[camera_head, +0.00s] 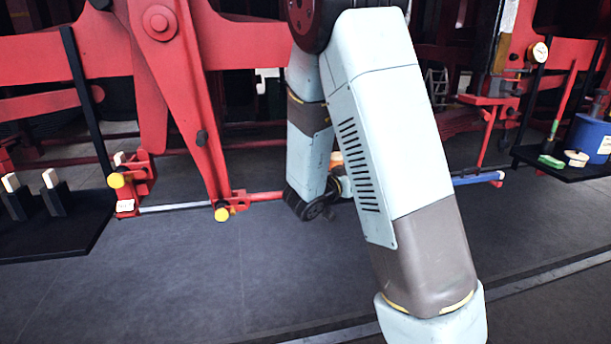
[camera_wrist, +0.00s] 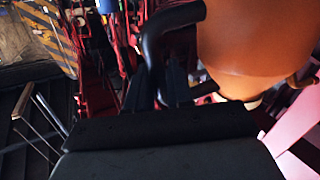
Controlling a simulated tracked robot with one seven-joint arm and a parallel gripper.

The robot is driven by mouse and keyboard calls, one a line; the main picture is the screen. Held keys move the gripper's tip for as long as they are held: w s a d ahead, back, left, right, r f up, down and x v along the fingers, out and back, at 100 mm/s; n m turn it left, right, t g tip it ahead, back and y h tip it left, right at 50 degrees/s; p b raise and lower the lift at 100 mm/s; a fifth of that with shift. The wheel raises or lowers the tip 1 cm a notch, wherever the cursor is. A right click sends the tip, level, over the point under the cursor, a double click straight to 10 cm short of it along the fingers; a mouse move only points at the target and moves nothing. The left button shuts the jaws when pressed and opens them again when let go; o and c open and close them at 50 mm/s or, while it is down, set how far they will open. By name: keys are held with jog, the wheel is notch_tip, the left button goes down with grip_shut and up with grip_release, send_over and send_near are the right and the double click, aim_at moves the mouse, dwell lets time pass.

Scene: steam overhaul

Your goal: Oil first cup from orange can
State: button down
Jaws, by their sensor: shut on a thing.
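The orange can (camera_wrist: 255,45) fills the upper right of the wrist view, close to the camera. Its dark curved handle (camera_wrist: 152,45) stands on its left side. My gripper (camera_wrist: 160,88) is shut on this handle, though dark fingers and handle blend together. In the head view my own arm hides the gripper and most of the can; a small orange patch (camera_head: 336,158) shows beside the arm. Yellow-capped fittings sit on the red rods, one at the left (camera_head: 116,180) and one lower in the middle (camera_head: 221,214). I cannot tell which is the first cup.
Red locomotive linkage (camera_head: 170,80) spans the back. A black shelf (camera_head: 60,235) with pale-topped blocks stands at the left. At the right a dark shelf (camera_head: 560,170) holds a blue tin (camera_head: 590,138) and a green brush (camera_head: 551,161). The grey floor in front is clear.

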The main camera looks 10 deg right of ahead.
jog(key=s+d+r, duration=0.1)
jog(key=s+d, duration=0.3)
jog(key=d, duration=0.3)
jog(key=shift+s+r, duration=0.35)
jog(key=w+a+f, duration=0.2)
jog(key=w+a, duration=0.4)
jog(key=a, duration=0.3)
dwell(0.6)
jog(key=shift+w+a+r+n+g+y, duration=0.15)
jog(key=shift+w+r+n+y, duration=0.1)
jog(key=shift+r+n, duration=0.7)
jog(key=shift+w+d+r+n+g+y, duration=0.1)
jog(key=shift+w+r+n+g+y, duration=0.1)
jog(key=shift+r+n, duration=0.7)
jog(key=shift+f+n, duration=0.25)
jog(key=shift+f, duration=0.05)
jog(key=shift+s+f+m+h, duration=0.25)
jog(key=shift+f+m, duration=0.55)
jog(key=shift+m, duration=0.25)
jog(key=shift+s+f+m+h, duration=0.25)
jog(key=shift+f+m, duration=0.55)
jog(key=shift+m, duration=0.25)
jog(key=s+d+r, duration=0.2)
jog(key=s+d, duration=0.4)
jog(key=d, duration=0.3)
